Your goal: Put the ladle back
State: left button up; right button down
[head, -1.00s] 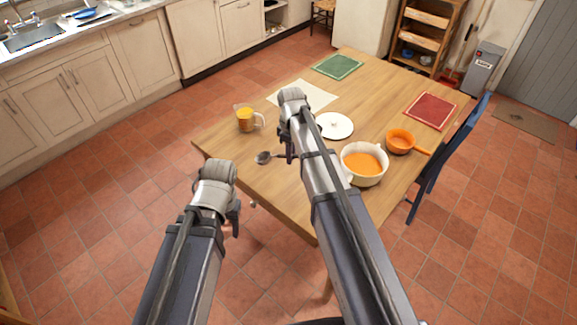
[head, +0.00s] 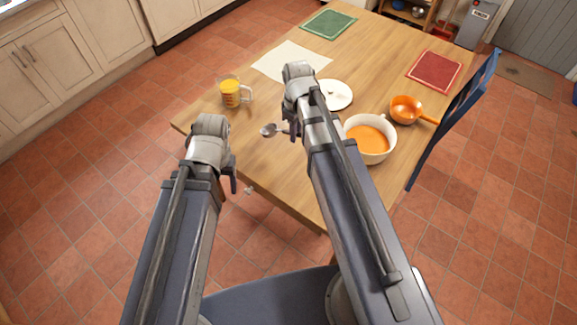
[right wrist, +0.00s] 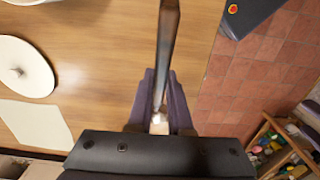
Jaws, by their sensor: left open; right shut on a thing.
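The metal ladle (head: 268,130) shows its small grey bowl above the near-left part of the table in the head view. My right gripper (head: 290,130) is shut on it, mostly hidden by my right arm. In the right wrist view, the ladle's long handle (right wrist: 168,45) runs up from between the fingers of that gripper (right wrist: 160,95). I cannot tell how high it is held. A white pot (head: 371,139) with orange soup stands to the right of my right arm. My left gripper (head: 238,181) is open and empty, off the table's near-left edge.
A measuring jug (head: 231,94) of orange liquid stands at the table's left. A white lid (head: 338,94) lies behind my right arm. An orange saucepan (head: 405,110) stands beyond the pot. Cream, green and red mats lie on the table (head: 290,185). A blue chair (head: 455,120) stands at the right.

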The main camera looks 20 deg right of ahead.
jog(key=shift+s+f+b, duration=0.1)
jog(key=shift+f+b, duration=4.85)
jog(key=shift+f, duration=0.05)
jog(key=shift+f, duration=0.1)
jog(key=shift+f, duration=0.15)
jog(key=c, duration=0.8)
grip_release()
jog(key=shift+c, duration=0.2)
notch_tip(320, 180, up, 13)
jog(key=p, duration=1.2)
jog(key=shift+f, duration=0.2)
jog(key=s+a+m+h, duration=0.1)
jog(key=s+a+m, duration=0.2)
jog(key=s+a, duration=0.9)
jog(key=shift+m, duration=0.4)
jog(key=shift+s+a, duration=0.1)
